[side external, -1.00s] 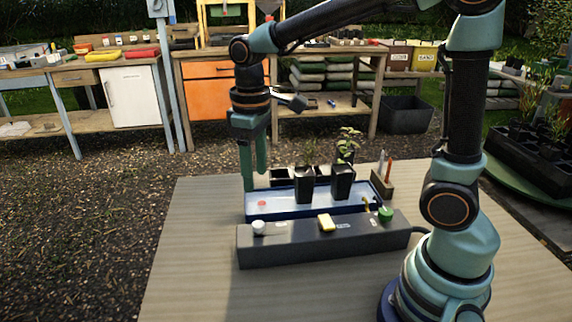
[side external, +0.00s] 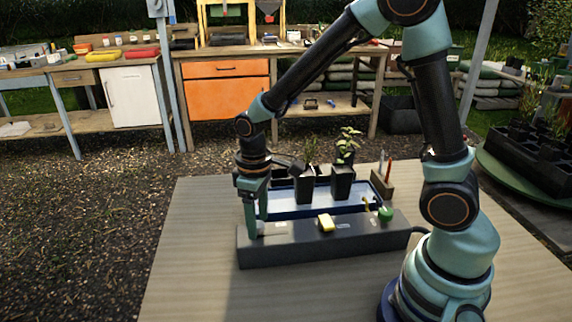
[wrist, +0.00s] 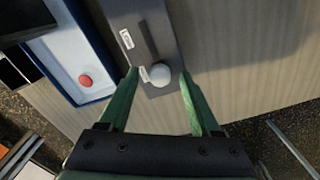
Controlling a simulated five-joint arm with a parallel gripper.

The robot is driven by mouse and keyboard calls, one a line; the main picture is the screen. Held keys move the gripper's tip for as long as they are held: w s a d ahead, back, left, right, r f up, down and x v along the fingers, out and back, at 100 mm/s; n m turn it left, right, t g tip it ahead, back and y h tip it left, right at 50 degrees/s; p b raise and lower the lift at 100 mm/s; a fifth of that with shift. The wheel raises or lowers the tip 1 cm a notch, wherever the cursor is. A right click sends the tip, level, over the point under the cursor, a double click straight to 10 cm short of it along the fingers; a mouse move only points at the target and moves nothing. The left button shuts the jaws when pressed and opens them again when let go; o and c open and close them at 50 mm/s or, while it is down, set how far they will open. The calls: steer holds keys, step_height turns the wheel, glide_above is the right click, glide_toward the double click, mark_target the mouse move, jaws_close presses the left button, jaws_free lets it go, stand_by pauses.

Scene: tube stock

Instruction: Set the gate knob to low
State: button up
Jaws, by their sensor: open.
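A long dark control box (side external: 290,252) lies on the table in the side view. A white round knob (wrist: 160,75) sits near the end of the box in the wrist view, below a dark raised or slotted strip (wrist: 148,40). Two small white labels lie beside it, too small to read. My gripper (side external: 257,222) is over the left end of the box, pointing down. In the wrist view my gripper (wrist: 158,80) is open, with one finger on each side of the white knob; I cannot tell if they touch it. In the side view the fingers hide the knob.
A blue-rimmed tray (side external: 290,211) with potted plants (side external: 308,187) stands just behind. A red button-like disc (wrist: 85,80) lies in the tray. The front of the table is clear.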

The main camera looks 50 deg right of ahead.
jaws_close()
stand_by(1.4)
